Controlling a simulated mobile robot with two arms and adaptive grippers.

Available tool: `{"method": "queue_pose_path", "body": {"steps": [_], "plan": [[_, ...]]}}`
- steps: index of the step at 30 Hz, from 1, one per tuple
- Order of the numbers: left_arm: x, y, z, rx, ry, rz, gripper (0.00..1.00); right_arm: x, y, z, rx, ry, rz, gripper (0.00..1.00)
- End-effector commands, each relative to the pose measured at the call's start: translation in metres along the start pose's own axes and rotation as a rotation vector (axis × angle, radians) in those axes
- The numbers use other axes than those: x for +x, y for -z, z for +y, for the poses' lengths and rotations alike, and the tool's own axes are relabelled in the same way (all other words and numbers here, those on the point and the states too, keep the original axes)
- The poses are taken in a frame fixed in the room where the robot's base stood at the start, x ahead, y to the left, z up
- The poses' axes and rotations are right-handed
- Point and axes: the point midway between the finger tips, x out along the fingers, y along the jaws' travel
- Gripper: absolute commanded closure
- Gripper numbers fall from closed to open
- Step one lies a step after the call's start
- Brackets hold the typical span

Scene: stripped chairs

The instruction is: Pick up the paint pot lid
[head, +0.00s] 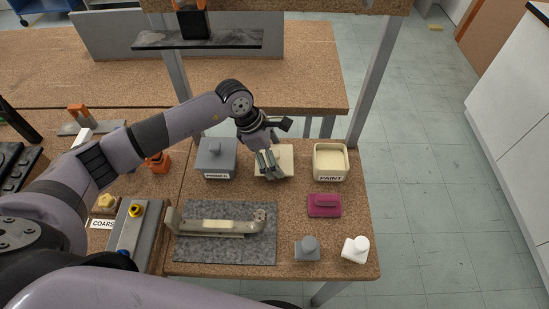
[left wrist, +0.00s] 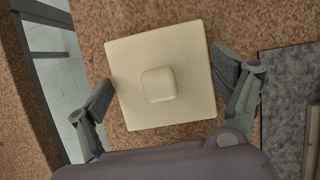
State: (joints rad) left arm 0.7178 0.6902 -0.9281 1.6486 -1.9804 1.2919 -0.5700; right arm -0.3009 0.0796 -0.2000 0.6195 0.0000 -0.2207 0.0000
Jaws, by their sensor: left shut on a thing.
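The paint pot lid (head: 286,160) is a cream square plate with a small square knob in its middle. It lies flat at the bench's cork top, or very close to it, between the grey box and the paint pot. In the left wrist view the lid (left wrist: 190,95) sits between the two fingers, which meet its opposite edges. My left gripper (head: 268,166) is shut on it from above and hides part of it in the head view. The paint pot (head: 331,176), cream and labelled PAINT, stands open just to the right. My right gripper is not in view.
A grey lidded box (head: 216,160) stands left of the lid. A magenta block (head: 324,206), a grey knobbed piece (head: 307,249) and a white one (head: 355,249) lie in front. A grey mat (head: 205,250) bears a chair part.

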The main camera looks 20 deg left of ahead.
Motion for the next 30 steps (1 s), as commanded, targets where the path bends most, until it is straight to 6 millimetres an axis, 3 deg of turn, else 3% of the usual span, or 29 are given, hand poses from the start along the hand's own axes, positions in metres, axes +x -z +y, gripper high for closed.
{"method": "queue_pose_path", "body": {"steps": [5,15,30], "plan": [[0.001,0.001,-0.021,0.003,0.001,0.000,0.42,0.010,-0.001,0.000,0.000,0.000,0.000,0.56],[0.001,0.002,-0.082,0.003,0.001,0.000,0.42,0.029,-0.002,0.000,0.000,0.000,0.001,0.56],[-0.109,-0.044,-0.080,0.002,-0.004,-0.002,0.42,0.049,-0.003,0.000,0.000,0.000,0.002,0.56]]}}
